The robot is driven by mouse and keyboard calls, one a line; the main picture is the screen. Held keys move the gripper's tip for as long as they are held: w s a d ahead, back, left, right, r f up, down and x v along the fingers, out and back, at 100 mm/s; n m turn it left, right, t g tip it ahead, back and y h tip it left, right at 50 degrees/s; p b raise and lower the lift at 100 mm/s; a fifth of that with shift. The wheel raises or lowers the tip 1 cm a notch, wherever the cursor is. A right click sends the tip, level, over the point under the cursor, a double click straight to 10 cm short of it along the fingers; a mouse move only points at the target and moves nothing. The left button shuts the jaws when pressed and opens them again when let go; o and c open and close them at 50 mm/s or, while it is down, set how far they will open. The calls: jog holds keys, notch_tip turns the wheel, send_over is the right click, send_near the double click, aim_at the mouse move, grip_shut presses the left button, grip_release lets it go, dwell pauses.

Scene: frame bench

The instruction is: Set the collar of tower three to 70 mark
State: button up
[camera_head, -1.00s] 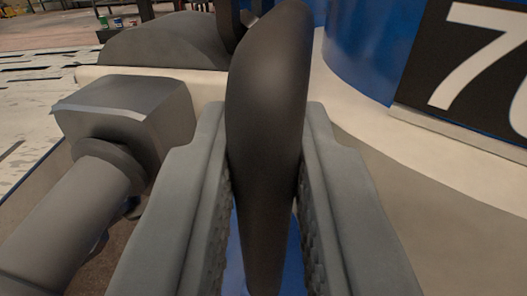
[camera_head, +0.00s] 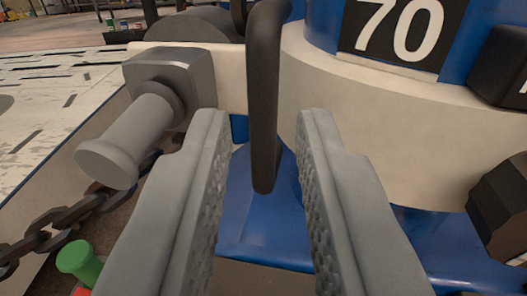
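A dark upright handle (camera_head: 264,100) stands in front of a blue tower. Its rounded lower end is free, and its top bends to the right near the picture's upper edge. A black plate with a white 70 (camera_head: 398,28) is on the tower's blue side (camera_head: 322,32), right of the handle. A wide cream ring (camera_head: 385,125) lies below the plate. My gripper (camera_head: 264,115) is open, with a finger on each side of the handle in the picture and clear gaps to both. I cannot tell whether the handle is between the fingertips or just beyond them.
A grey peg in a square block (camera_head: 165,100) sticks out at left, with a dark chain (camera_head: 75,218) below it. A green knob (camera_head: 80,262) is at the lower left. Dark blocks (camera_head: 500,65) (camera_head: 500,205) project at right. A blue base (camera_head: 265,220) lies beneath.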

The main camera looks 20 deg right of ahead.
jog(key=v, duration=0.9)
jog(key=shift+s, duration=0.25)
jog(key=shift+a+r, duration=0.1)
jog(key=shift+a, duration=0.05)
jog(key=s+a+r+n+y, duration=0.1)
jog(key=s+a+r, duration=0.25)
jog(key=r, duration=0.45)
jog(key=s+a+r+y, duration=0.15)
jog(key=a+r, duration=0.25)
jog(key=r, duration=0.4)
jog(key=s+a+r+n, duration=0.1)
jog(key=s+a+r, duration=0.25)
jog(key=r, duration=0.35)
jog(key=s+a+r+y, duration=0.1)
jog(key=s+a+r, duration=0.1)
jog(key=s+r, duration=0.3)
jog(key=s+a+r+n, duration=0.1)
jog(key=s+a+r, duration=0.2)
jog(key=s, duration=0.7)
jog(key=s+a+r+y, duration=0.1)
jog(key=s+a+r, duration=0.2)
jog(key=s+r, duration=0.4)
jog(key=shift+s+a+y, duration=0.25)
jog(key=shift+s+y, duration=0.1)
jog(key=shift+s, duration=0.45)
